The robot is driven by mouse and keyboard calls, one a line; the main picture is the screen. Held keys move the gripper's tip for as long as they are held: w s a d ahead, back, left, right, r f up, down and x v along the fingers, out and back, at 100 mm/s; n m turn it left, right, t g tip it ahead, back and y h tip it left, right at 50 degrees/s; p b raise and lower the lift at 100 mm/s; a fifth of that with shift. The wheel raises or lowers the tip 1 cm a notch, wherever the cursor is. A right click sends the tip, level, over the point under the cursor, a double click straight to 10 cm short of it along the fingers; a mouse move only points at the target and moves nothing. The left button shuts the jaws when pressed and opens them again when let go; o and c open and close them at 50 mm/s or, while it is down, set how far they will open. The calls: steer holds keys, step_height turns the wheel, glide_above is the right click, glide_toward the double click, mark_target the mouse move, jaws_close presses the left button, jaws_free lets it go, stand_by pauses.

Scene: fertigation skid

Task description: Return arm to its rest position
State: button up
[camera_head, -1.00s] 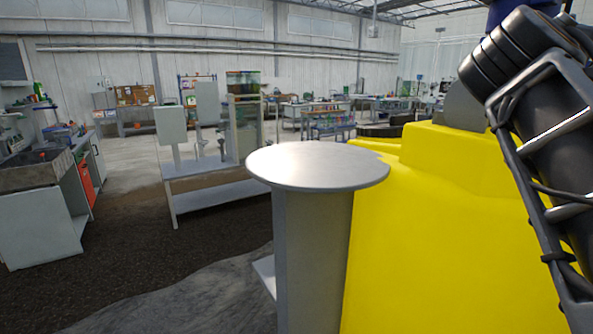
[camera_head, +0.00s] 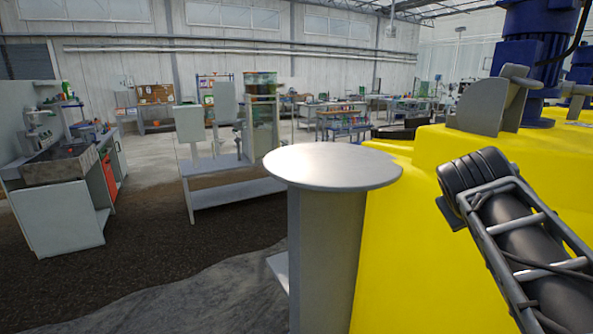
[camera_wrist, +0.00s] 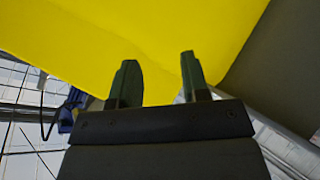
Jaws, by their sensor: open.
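My gripper (camera_wrist: 158,80) shows in the wrist view with its two dark green fingers apart and nothing between them. The yellow tank (camera_wrist: 140,25) fills the upper part of that view behind the fingers. In the head view my arm lies at the lower right, in front of the yellow tank (camera_head: 405,240). My gripper cannot be made out in the head view.
A grey post with a round flat top (camera_head: 333,165) stands close, left of the tank. Blue motors (camera_head: 535,60) and a grey bracket (camera_head: 485,105) sit on the tank. A white stand (camera_head: 235,190) and a sink bench (camera_head: 65,190) are farther left. Dark floor (camera_head: 150,240) between them is clear.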

steer(key=s+a+f+g+y+p, duration=0.2)
steer(key=s+a+f+y, duration=0.2)
steer(key=a+f, duration=0.3)
steer(key=s+a+f+g+y+p, duration=0.2)
steer(key=s+a+f, duration=0.3)
steer(key=f, duration=0.8)
steer(key=a+y, duration=0.1)
steer(key=a, duration=0.2)
steer(key=shift+s+a+f+m+y+p, duration=0.2)
steer(key=shift+a+f+m+y+p, duration=0.1)
steer(key=shift+y+p, duration=0.1)
steer(key=shift+r, duration=0.1)
